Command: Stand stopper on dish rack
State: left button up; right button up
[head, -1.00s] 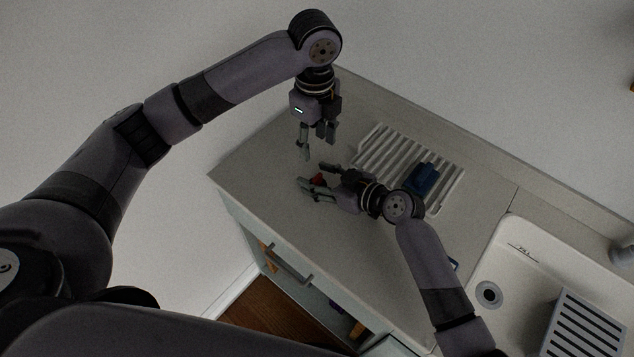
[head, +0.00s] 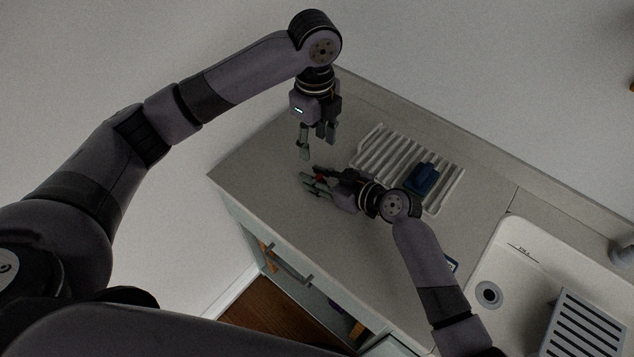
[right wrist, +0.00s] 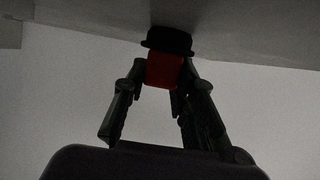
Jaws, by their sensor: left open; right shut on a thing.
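The stopper (right wrist: 164,71) has a red block-like part and a wider black end. In the right wrist view the red part sits between the fingers of my right gripper (right wrist: 163,82), which is shut on it. The black end points away from the palm, against or close to a grey surface. In the head view only a bit of red shows between the fingers of my right gripper (head: 315,178), low over the counter. My left gripper (head: 316,145) is open and empty, just above it in the picture. The white slatted dish rack (head: 376,148) lies to the right.
A dark blue object (head: 422,179) sits on the rack's right part. The sink (head: 520,262) is at the right, with a grey slatted piece (head: 585,325) in it. The counter (head: 262,165) is clear at the left. My right forearm crosses its front.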

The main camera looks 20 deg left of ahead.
jog(key=shift+r, duration=0.4)
jog(key=r, duration=0.1)
jog(key=s+r, duration=0.1)
jog(key=shift+a+r, duration=0.2)
jog(key=shift+r, duration=0.1)
jog(key=s+a, duration=0.3)
jog(key=s, duration=0.5)
jog(key=s+a, duration=0.4)
jog(key=s, duration=0.4)
jog(key=w+d+r+m+t+h, duration=0.2)
jog(key=w+d+r+m, duration=0.1)
jog(key=w+d, duration=0.6)
jog(key=w+d+r+m+t+h, duration=0.3)
jog(key=w+d, duration=0.5)
jog(key=w, duration=0.3)
jog(key=w+d+r+m+t+h, duration=0.2)
jog(key=w+d+r+m, duration=0.1)
jog(key=w+d, duration=0.6)
send_over(400, 159)
notch_tip(400, 159, down, 6)
jog(key=shift+s+r, duration=0.1)
jog(key=shift+r, duration=0.15)
jog(key=shift+f, duration=2.35)
